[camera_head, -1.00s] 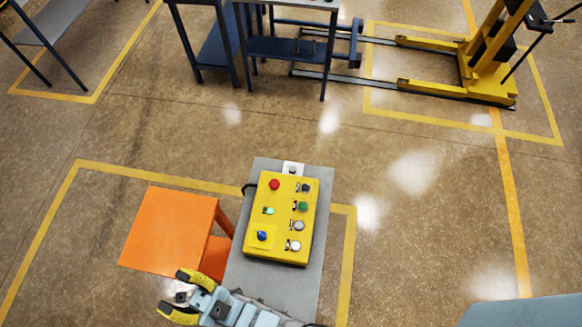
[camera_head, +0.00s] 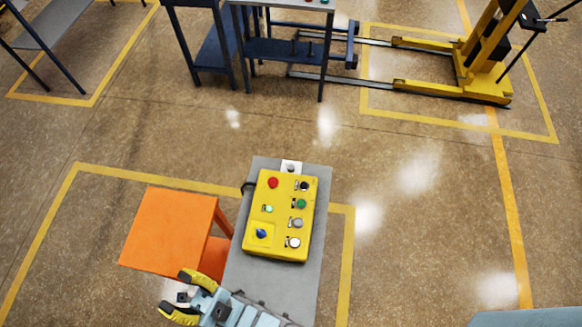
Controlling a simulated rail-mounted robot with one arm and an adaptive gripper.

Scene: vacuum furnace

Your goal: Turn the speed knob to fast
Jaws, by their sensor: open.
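A yellow control box (camera_head: 281,252) lies on a grey stand. It carries a red button (camera_head: 273,183), a small lit green button (camera_head: 268,209), a larger green button (camera_head: 300,204), a black knob or button (camera_head: 304,186) and pale buttons at the right. A blue knob (camera_head: 261,233) sits on a yellow square plate at its lower left. The knob markings are too small to read. My gripper (camera_head: 180,298), with yellow and black fingers, is open and empty. It is to the lower left of the box, apart from the blue knob, near the orange table.
The grey stand (camera_head: 312,285) holds the box. An orange table (camera_head: 170,230) stands at its left. Blue trolleys (camera_head: 285,50) and a yellow lift truck (camera_head: 480,70) stand far behind. Yellow lines mark the floor. Open floor lies to the right.

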